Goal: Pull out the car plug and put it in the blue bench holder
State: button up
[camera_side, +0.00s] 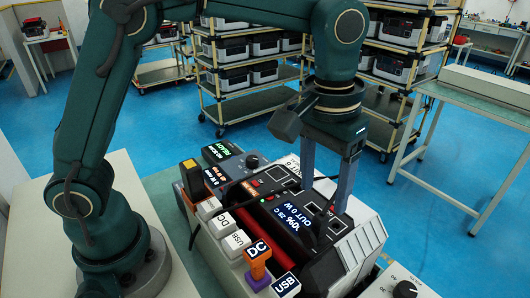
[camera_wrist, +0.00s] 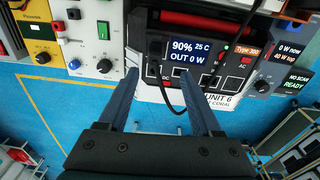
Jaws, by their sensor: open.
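My gripper (camera_side: 326,200) is open, its two fingers pointing down over the front of the power station (camera_side: 355,245). In the wrist view, the open fingertips (camera_wrist: 161,74) frame the row of sockets below the display, with nothing seen held between them. A black plug with a dark cable (camera_wrist: 156,50) stands at the DC socket, between the fingers and beyond their tips; it looks like the car plug. I cannot tell if the fingers touch it.
Another unit (camera_side: 232,158) stands behind. A knobbed box (camera_side: 404,289) is at the lower right. Racks (camera_side: 250,75) fill the background.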

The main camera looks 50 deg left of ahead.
aim_at(321, 216)
jog(key=f, duration=0.2)
jog(key=d, duration=0.1)
jog(key=shift+s+f+g, duration=0.3)
jog(key=shift+f, duration=2.3)
grip_shut()
